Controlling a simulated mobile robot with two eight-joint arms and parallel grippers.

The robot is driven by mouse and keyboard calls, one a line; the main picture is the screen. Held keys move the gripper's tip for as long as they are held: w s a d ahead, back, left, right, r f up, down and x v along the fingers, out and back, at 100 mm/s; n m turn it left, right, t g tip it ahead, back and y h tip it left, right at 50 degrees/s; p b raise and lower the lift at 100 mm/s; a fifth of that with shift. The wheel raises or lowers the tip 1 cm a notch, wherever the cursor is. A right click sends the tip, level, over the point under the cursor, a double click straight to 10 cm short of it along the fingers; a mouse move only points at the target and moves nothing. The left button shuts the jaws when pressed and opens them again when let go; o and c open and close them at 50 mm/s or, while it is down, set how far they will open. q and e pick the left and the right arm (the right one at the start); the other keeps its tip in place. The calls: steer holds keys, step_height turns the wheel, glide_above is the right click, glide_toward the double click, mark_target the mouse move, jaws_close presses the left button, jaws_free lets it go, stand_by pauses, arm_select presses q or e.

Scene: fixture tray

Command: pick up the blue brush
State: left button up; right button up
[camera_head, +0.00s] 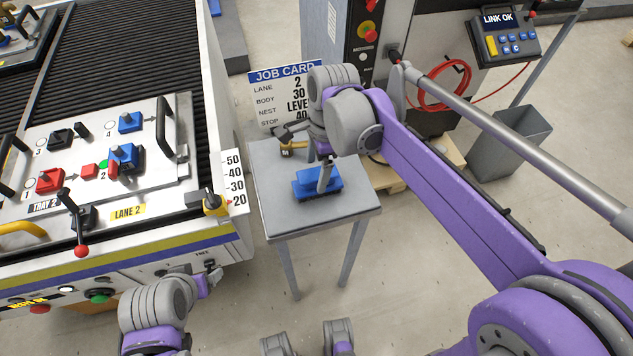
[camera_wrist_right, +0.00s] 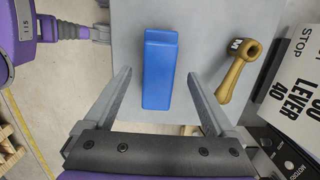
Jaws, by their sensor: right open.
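The blue brush (camera_head: 304,187) lies on the small grey table; its blue block also shows in the right wrist view (camera_wrist_right: 160,70). My right gripper (camera_head: 325,176) is above the brush, with one finger in front of it in the head view. In the right wrist view the right gripper (camera_wrist_right: 159,76) is open, with one finger on each side of the brush's near part and a gap on both sides.
A brass lever marked M (camera_head: 292,148) lies on the grey table (camera_head: 318,219), beside the brush. The conveyor holds a fixture tray (camera_head: 150,185) with red, blue and black blocks. A job card (camera_head: 283,100) stands behind the table. A grey bin (camera_head: 508,145) stands at right.

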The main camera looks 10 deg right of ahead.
mark_target(318, 176)
steer(key=shift+s+a+f, duration=0.1)
steer(key=shift+f, duration=2.7)
jaws_close()
